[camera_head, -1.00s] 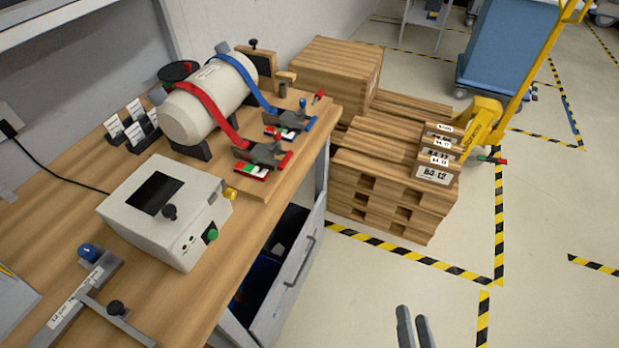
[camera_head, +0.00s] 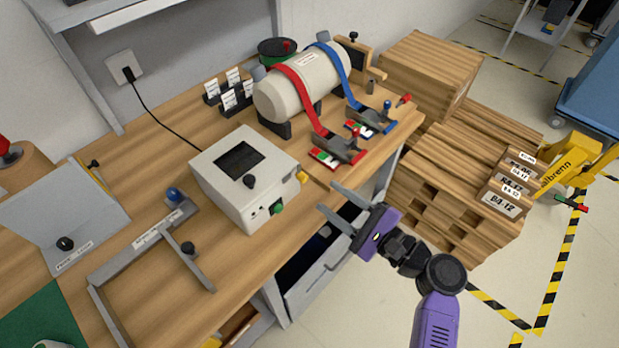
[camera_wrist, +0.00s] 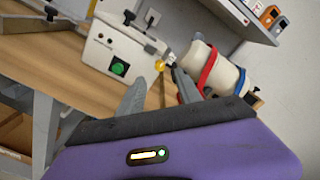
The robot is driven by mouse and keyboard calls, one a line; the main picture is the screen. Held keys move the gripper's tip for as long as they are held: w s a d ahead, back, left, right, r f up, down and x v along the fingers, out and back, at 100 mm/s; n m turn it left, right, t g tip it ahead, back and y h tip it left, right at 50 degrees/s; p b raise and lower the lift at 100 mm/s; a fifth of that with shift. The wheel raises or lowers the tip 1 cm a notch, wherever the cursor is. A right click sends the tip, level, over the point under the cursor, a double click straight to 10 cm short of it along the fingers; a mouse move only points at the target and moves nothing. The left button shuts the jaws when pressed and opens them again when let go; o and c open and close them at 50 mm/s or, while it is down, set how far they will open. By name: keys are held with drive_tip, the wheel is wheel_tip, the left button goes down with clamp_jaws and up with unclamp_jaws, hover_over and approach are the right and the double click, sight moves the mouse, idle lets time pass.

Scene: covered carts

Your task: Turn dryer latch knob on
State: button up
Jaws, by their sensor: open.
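My gripper (camera_head: 329,199) is open and empty, in front of the bench's front edge, with its fingers toward the white box (camera_head: 235,175). In the wrist view, the open fingers (camera_wrist: 158,82) lie below the box's green knob (camera_wrist: 119,67) and yellow knob (camera_wrist: 160,65), apart from both. No readable label says which knob is the dryer latch. A cream cylinder (camera_head: 303,84) under red and blue straps stands behind the box.
Red and blue strap clamps (camera_head: 345,148) sit right of the box. A metal frame with a blue knob (camera_head: 174,195) and a grey panel (camera_head: 70,225) lie to the left. An open drawer (camera_head: 318,262) juts out below the bench. Stacked pallets (camera_head: 455,190) stand at right.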

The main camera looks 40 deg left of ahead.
sight(305, 180)
drive_tip(key=a, duration=0.5)
drive_tip(key=a+p, duration=0.1)
drive_tip(key=a, duration=0.1)
drive_tip(key=shift+w+a, duration=0.25)
drive_tip(key=shift+a, duration=0.05)
